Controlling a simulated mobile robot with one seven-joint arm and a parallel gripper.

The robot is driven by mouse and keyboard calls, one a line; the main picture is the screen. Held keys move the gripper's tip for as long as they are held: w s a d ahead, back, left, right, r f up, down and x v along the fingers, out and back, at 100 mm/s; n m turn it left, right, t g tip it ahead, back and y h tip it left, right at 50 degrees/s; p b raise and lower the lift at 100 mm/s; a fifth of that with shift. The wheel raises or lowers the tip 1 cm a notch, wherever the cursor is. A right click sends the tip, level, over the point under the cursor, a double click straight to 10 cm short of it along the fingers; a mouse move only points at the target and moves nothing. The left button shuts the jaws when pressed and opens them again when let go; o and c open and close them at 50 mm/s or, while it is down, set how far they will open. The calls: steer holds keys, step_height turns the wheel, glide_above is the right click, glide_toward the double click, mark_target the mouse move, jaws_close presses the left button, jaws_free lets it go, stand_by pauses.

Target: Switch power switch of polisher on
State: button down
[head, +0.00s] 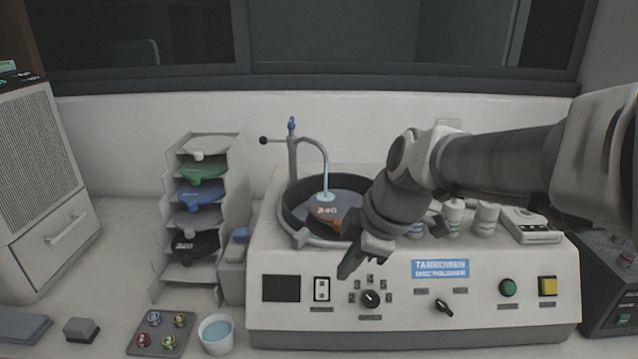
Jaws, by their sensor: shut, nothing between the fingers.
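The polisher (415,319) is a white bench machine with a blue name plate (440,269) on its front panel. A small white rocker switch (321,289) in a dark frame sits between a black panel (281,288) and a rotary knob (371,298). Its label is too small to read, and I cannot tell which way the rocker is tipped. My gripper (346,273) is shut and empty, pointing down in front of the upper panel. In the picture it is above and right of the rocker, apart from it.
A second knob (444,306), a green button (508,287) and a yellow button (547,286) are further right on the panel. A tap (292,158) stands over the polishing bowl, which my arm partly covers. A blue-filled cup (216,335) stands left of the machine.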

steer(key=shift+a, duration=0.1)
steer(key=b, duration=0.1)
glide_toward(319, 295)
step_height(319, 295, down, 4)
steer(key=s+a, duration=0.2)
steer(key=shift+w+d+f, duration=0.15)
steer(key=shift+w+f, duration=0.35)
steer(key=shift+w, duration=0.3)
steer(key=shift+w+d+f, duration=0.1)
steer(key=shift+w+f, duration=0.4)
steer(key=shift+w, duration=0.3)
steer(key=f+b, duration=0.1)
steer(key=b, duration=0.2)
steer(key=shift+t, duration=0.3)
steer(key=shift+r+p, duration=0.3)
steer(key=shift+r, duration=0.05)
steer(key=shift+r+p, duration=0.3)
steer(key=shift+r, duration=0.5)
